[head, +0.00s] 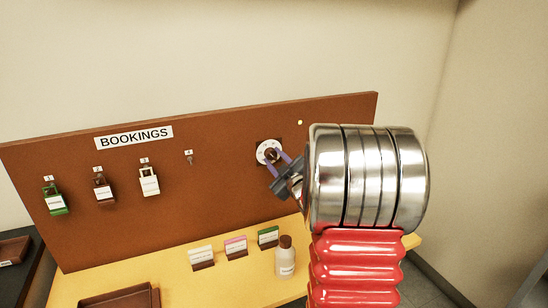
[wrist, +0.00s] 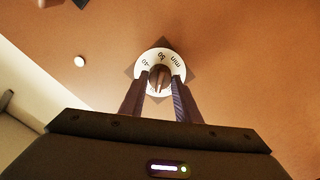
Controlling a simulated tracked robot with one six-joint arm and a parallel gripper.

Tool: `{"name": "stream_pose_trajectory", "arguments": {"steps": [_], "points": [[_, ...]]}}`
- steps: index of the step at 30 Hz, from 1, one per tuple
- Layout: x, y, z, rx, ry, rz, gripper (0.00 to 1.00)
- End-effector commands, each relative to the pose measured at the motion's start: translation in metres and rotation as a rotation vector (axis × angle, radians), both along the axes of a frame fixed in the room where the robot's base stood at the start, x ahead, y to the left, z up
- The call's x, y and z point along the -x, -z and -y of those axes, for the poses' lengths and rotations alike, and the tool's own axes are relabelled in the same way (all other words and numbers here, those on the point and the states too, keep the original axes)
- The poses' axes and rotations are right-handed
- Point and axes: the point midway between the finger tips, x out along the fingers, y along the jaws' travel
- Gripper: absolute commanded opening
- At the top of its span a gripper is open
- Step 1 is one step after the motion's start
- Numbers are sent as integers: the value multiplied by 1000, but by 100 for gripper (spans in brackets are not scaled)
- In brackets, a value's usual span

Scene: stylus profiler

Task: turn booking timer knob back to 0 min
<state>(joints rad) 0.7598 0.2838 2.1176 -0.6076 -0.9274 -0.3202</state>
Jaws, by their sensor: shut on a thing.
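The booking timer is a round white dial (head: 264,147) with a brown knob, mounted on the brown board's right part. In the wrist view the knob (wrist: 160,76) sits at the centre of the white dial plate (wrist: 174,60). The dial's "min" marking shows at its upper right, with small numbers that I cannot read surely. My gripper (wrist: 160,90) has its two fingers on either side of the knob and is shut on it. In the head view my gripper (head: 279,163) reaches the dial from the lower right and hides part of it. The knob's pointer setting is unclear.
The brown board (head: 230,115) carries a BOOKINGS sign (head: 134,138), hanging green (head: 55,200), brown (head: 103,188) and white (head: 149,182) tags, and a small hook (head: 190,160). On the yellow bench stand small card holders (head: 236,246), a white bottle (head: 285,262) and a brown tray (head: 122,300).

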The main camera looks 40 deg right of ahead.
Motion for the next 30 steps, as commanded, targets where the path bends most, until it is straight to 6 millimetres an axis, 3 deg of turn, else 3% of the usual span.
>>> {"name": "stream_pose_trajectory", "arguments": {"steps": [16,30], "points": [[0,0,-1,394,-1,-116,3],[0,1,-1,452,-2,-133,3]]}}
